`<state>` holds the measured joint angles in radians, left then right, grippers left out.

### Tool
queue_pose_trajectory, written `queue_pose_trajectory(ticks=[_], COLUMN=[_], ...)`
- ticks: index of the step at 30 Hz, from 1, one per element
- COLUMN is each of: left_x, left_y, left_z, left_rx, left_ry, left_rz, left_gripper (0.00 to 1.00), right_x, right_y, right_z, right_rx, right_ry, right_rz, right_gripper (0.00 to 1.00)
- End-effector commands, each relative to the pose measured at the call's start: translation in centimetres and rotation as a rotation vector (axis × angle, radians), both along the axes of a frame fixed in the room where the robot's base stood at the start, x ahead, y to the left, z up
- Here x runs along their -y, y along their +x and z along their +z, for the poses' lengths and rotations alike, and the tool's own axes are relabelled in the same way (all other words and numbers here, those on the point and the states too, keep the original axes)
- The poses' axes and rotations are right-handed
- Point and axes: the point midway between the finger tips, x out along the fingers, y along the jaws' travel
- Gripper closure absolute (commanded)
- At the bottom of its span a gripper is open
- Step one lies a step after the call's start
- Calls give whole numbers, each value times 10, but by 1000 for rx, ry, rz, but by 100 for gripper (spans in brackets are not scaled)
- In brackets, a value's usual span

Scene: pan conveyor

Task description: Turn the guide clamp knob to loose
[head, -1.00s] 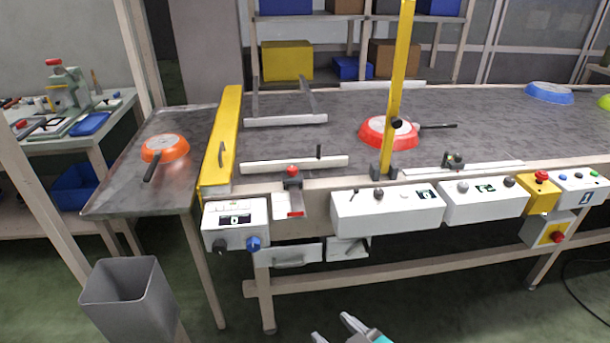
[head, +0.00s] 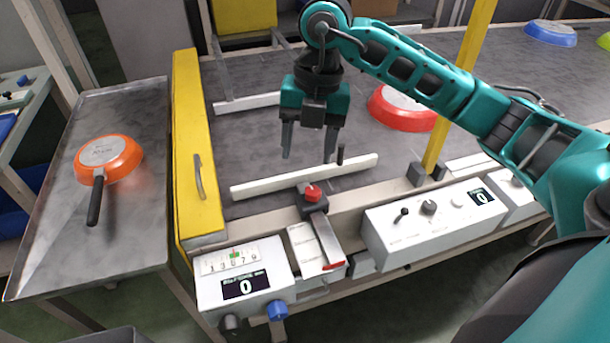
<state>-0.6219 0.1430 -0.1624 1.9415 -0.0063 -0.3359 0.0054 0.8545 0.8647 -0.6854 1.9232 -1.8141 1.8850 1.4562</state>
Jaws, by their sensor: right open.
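A red knob (head: 313,192) sits on a dark block at the front edge of the conveyor, just in front of the white guide rail (head: 270,184). It appears to be the guide clamp knob; its set position cannot be read. A flat metal slide with a red end (head: 328,243) runs from the block toward the front. My right gripper (head: 308,152) hangs above the conveyor behind the guide rail, fingers pointing down, open and empty. It is apart from the knob. My left gripper is not in view.
A dark post (head: 340,154) stands up from the guide rail. A yellow upright (head: 461,85) and a red pan (head: 400,110) are to the right. A yellow gate (head: 195,150) stands left. A control box (head: 243,275) with a blue knob (head: 277,309) is in front.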

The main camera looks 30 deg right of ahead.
Motion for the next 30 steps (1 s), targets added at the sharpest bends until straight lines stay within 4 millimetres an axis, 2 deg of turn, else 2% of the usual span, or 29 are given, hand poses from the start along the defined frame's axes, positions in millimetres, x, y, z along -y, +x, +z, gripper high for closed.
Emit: queue_pose_trajectory(ticks=[1, 3, 7, 21, 25, 30], left_x=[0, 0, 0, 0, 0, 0], left_y=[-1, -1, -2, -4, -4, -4], left_z=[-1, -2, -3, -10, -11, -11], left_rx=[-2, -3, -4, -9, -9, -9], left_ry=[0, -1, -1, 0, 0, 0], left_rz=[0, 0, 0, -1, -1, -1], left_gripper=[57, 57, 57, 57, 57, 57], right_x=[12, 21, 25, 21, 20, 20], right_y=[3, 4, 4, 6, 6, 7], right_z=[5, 8, -2, -93, -108, -118], right_rx=[11, 16, 15, 14, 14, 16], right_ry=[-52, -94, -113, -107, -106, -106], right_rz=[-34, -65, -78, -73, -73, -73], right_gripper=[41, 41, 41, 41, 41, 41])
